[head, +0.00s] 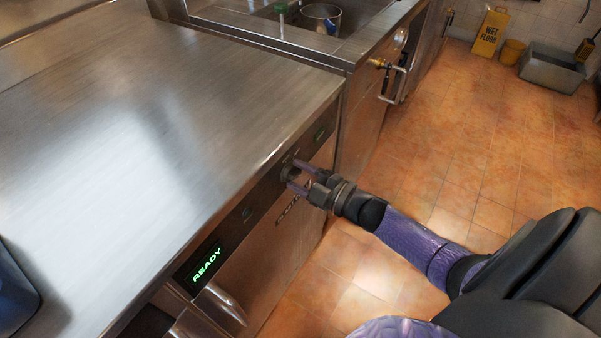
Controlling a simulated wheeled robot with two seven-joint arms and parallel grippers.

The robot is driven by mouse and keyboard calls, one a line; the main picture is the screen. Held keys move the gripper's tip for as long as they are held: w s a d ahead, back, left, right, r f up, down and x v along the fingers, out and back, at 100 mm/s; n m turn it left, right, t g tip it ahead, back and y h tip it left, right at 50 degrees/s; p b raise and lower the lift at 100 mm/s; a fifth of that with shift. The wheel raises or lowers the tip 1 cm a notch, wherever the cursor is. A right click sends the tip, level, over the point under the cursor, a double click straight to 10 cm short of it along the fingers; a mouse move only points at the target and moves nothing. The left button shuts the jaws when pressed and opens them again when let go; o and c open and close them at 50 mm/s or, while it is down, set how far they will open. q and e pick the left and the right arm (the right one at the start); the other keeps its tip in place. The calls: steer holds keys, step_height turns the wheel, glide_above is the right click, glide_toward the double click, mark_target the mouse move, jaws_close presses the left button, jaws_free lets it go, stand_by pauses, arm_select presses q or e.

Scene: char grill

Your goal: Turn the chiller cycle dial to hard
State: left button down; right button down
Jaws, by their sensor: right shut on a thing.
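The chiller cycle dial (289,173) is a small dark round knob on the front panel under the steel counter, partly hidden by my right gripper. My right gripper (294,178) reaches in from the right and is shut on the dial, one finger on either side. Which mark the dial points to is too small to tell. A display (207,265) at the panel's left end reads READY in green. My left gripper is not in view.
The steel counter top (150,130) is mostly clear, with a dark blue object (14,295) at its left edge. A handle (226,303) sticks out below the display. A sink unit with a brass-fitted valve (380,64) stands behind. The tiled floor (450,140) at right is open, with a wet-floor sign (490,32) beyond.

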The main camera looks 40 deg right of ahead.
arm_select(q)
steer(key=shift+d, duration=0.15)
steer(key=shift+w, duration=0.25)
arm_select(e)
steer(key=shift+c, duration=0.5)
jaws_free()
arm_select(q)
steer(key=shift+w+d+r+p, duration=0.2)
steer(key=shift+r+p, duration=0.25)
steer(key=shift+p, duration=0.05)
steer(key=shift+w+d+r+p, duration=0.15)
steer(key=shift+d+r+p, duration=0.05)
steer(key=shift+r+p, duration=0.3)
arm_select(e)
steer(key=v, duration=1)
steer(key=shift+w+f, duration=0.1)
